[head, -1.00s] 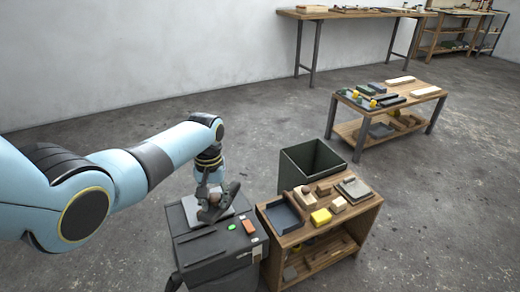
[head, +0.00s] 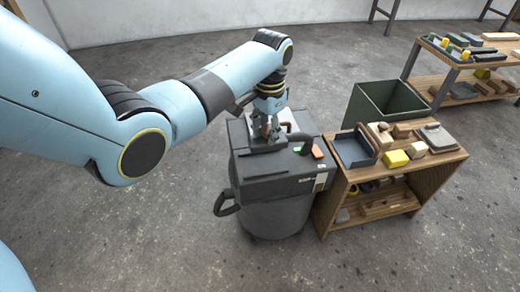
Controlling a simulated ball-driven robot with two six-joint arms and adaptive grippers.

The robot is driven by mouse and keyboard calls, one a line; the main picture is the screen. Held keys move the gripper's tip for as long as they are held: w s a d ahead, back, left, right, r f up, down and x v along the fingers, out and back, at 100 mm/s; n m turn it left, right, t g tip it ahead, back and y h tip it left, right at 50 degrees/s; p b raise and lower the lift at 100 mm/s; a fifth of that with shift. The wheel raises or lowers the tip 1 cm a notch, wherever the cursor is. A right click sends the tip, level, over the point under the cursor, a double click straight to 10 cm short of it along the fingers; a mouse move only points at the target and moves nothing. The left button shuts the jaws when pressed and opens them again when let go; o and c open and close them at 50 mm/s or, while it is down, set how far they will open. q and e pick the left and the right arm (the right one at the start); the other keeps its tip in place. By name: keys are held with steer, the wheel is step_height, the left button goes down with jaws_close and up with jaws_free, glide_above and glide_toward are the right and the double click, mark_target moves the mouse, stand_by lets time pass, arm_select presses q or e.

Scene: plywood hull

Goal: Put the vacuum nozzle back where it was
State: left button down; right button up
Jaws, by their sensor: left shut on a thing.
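The dark grey vacuum (head: 275,210) stands on the floor in the middle of the head view. It has a flat top with a green and an orange button. My left gripper (head: 266,131) is over the back of this top, pointing down, and is shut on the dark vacuum nozzle (head: 264,146). The nozzle is at the vacuum's top; I cannot tell whether it touches it. The fingers hide part of the nozzle. A light plate lies behind the gripper. My right gripper is not in view.
A low wooden cart (head: 345,212) stands right beside the vacuum, holding a dark tray (head: 355,150), a yellow block (head: 395,158) and wooden blocks. An open dark green bin (head: 388,100) stands behind it. A wooden bench (head: 440,65) is at the upper right. The floor left of the vacuum is free.

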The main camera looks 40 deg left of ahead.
mark_target(260, 144)
arm_select(q)
steer(key=shift+s+a+f, duration=0.15)
steer(key=shift+s+f, duration=0.2)
steer(key=shift+s, duration=0.15)
steer(key=shift+s+a+f, duration=0.1)
steer(key=shift+s+f, duration=0.2)
steer(key=shift+s, duration=0.2)
steer(key=shift+s+f, duration=0.1)
steer(key=shift+f, duration=0.1)
step_height(260, 144, down, 4)
steer(key=shift+r+b, duration=0.1)
steer(key=shift+b, duration=0.95)
steer(key=c, duration=1.4)
jaws_free()
steer(key=o, duration=0.4)
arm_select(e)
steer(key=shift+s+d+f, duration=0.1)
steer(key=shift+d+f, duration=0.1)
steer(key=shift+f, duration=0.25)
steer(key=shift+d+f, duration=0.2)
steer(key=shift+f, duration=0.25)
